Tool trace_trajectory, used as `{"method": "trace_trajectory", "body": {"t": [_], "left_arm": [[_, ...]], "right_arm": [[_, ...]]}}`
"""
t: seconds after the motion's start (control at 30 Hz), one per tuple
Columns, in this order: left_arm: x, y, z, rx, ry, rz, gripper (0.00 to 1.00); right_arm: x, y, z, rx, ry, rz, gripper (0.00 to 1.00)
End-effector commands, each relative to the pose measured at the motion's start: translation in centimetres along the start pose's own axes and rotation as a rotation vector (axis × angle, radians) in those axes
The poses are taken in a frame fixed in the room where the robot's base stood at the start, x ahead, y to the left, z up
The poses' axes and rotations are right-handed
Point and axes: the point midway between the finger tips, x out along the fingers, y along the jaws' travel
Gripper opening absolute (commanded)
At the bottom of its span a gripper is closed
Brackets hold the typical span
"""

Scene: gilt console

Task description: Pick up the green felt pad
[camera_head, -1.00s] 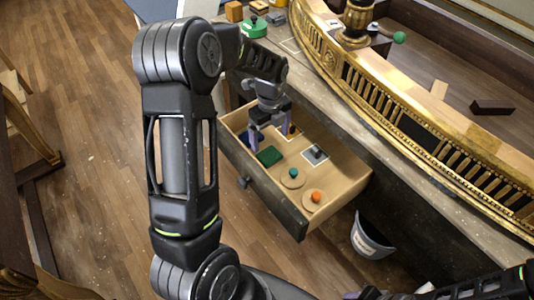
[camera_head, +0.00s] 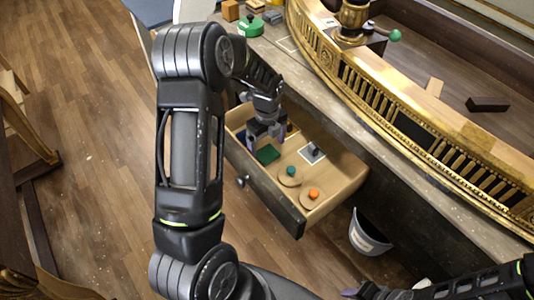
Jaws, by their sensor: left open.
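The green felt pad (camera_head: 268,154) lies flat on the floor of the open drawer (camera_head: 331,187), toward its left end. My left gripper (camera_head: 265,142) points down into the drawer, just above and beside the pad's far edge. Its fingers are apart, with nothing seen between them. I cannot tell whether a fingertip touches the pad. Part of my right arm shows at the bottom right; its gripper tip (camera_head: 352,292) is only partly seen at the bottom edge, and its jaws cannot be made out.
In the drawer are a teal-knobbed disc (camera_head: 290,175), an orange-knobbed disc (camera_head: 313,195) and a grey piece on a white-edged square (camera_head: 313,152). A grey bin (camera_head: 368,233) stands below on the right. The gilt console rail (camera_head: 400,125) runs behind.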

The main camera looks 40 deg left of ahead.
Motion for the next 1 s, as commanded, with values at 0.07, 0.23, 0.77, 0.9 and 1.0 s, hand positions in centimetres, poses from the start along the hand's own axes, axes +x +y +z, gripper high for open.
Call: {"method": "trace_trajectory", "body": {"t": [0.07,0.23,0.77,0.9,1.0], "left_arm": [[1.2,0.1,0.0,-0.001,0.002,0.003,0.89],[2.7,0.0,0.1,-0.001,0.0,0.001,0.89],[2.8,0.0,0.1,-0.001,0.0,-0.001,0.89],[2.8,0.0,0.0,-0.001,0.0,-0.001,0.83],[2.8,0.0,0.0,-0.001,0.0,-0.001,0.74]], "right_arm": [[-0.4,-0.1,0.0,0.0,0.0,0.0,0.36],[-0.5,-0.2,0.0,0.0,0.0,0.0,0.36],[-0.4,-0.2,0.0,0.0,0.0,0.0,0.36],[-0.4,-0.2,0.0,0.0,0.0,0.0,0.36],[-0.4,-0.2,0.0,0.0,0.0,0.0,0.36]]}}
